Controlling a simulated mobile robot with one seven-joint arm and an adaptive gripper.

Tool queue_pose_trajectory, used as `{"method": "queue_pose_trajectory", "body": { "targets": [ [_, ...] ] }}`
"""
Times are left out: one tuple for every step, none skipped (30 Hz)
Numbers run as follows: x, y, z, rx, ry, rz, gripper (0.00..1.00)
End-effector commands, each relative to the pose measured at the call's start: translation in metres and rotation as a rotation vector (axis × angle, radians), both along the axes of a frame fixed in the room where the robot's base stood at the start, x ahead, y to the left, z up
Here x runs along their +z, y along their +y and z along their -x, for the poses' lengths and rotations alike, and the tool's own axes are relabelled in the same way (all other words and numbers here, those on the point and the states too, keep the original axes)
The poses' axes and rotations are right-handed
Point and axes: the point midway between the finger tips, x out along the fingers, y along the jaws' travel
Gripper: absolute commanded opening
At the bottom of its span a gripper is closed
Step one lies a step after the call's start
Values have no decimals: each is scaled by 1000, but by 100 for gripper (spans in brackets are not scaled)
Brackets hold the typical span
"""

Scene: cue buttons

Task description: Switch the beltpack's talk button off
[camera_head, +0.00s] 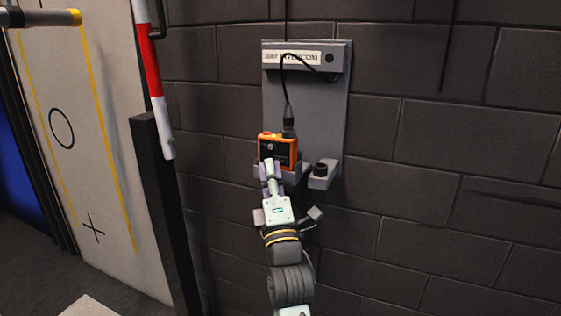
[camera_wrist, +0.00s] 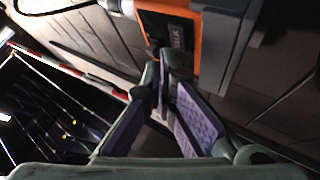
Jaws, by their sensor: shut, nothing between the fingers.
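The orange beltpack (camera_head: 291,141) with a dark front face sits on a grey wall bracket. It also shows at the top of the wrist view (camera_wrist: 212,50), where part of a label is visible. A black cable plugs into its top. My gripper (camera_head: 269,165) is shut and empty, its fingertips in front of the lower left part of the beltpack's face. In the wrist view the fingertips (camera_wrist: 165,65) are at or very close to that face. The fingers hide part of the face. I cannot tell which button is the talk button or its state.
A grey wall panel (camera_head: 305,110) bears an intercom box (camera_head: 306,57) at its top. A small grey holder with a black round top (camera_head: 320,172) stands right of the beltpack. A red and white pole (camera_head: 152,80) is on the left.

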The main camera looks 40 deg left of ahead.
Motion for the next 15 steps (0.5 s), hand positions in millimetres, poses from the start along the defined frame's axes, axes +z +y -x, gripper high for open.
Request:
{"method": "queue_pose_trajectory", "body": {
  "targets": [
    [0,0,0,0,0,0,0],
    [0,0,0,0,0,0,0],
    [0,0,0,0,0,0,0],
    [0,0,0,0,0,0,0],
    [0,0,0,0,0,0,0],
    [0,0,0,0,0,0,0],
    [0,0,1,0,0,0,0],
    [0,0,3,1,0,0,0],
    [0,-1,6,1,0,1,0],
    [0,-2,9,0,0,2,0],
    [0,-2,12,0,0,2,0],
    [0,-3,16,2,0,2,0],
    [0,-4,19,1,0,0,0],
    [0,-5,22,0,-1,1,0],
    [0,-6,26,2,-1,1,0]
  ]
}}
